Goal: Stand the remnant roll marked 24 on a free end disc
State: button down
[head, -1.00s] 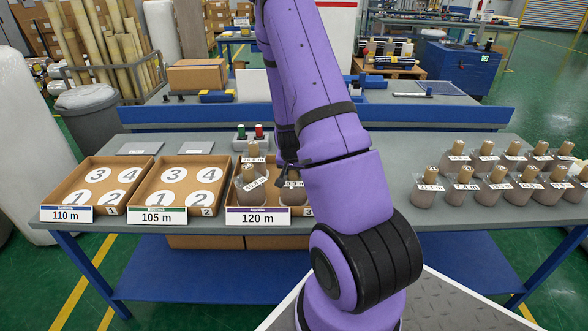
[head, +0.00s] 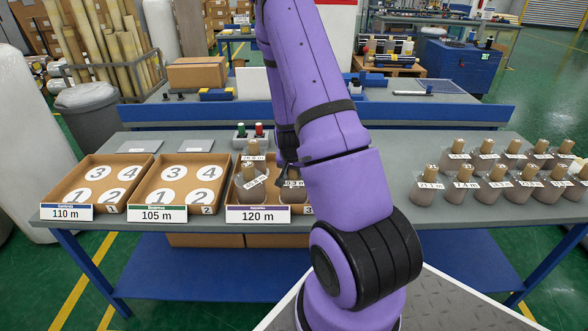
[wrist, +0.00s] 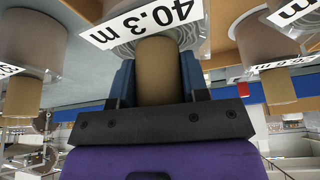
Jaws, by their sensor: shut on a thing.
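My gripper (wrist: 155,90) is shut on the tan core (wrist: 159,70) of a wrapped roll labelled 40.3 m. In the head view this roll (head: 293,195) is upright, or nearly so, over the right side of the 120 m tray (head: 232,202), partly hidden by my arm. I cannot tell whether its base touches the tray. A number 24 is not readable on it. Two other rolls stand in that tray, one in front (head: 248,193) and one behind (head: 254,157). The 105 m tray (head: 136,198) and 110 m tray (head: 66,196) show empty numbered discs.
Several wrapped rolls (head: 424,195) stand in rows on the right of the grey table (head: 405,165). Two grey plates (head: 196,146) and a box with green and red buttons (head: 250,139) lie behind the trays. Neighbouring rolls (wrist: 32,40) are close around my gripper in the wrist view.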

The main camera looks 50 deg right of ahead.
jog(key=c, duration=0.5)
grip_release()
jog(key=shift+c, duration=0.2)
jog(key=v, duration=1)
jog(key=shift+a+r, duration=0.2)
jog(key=shift+r, duration=0.1)
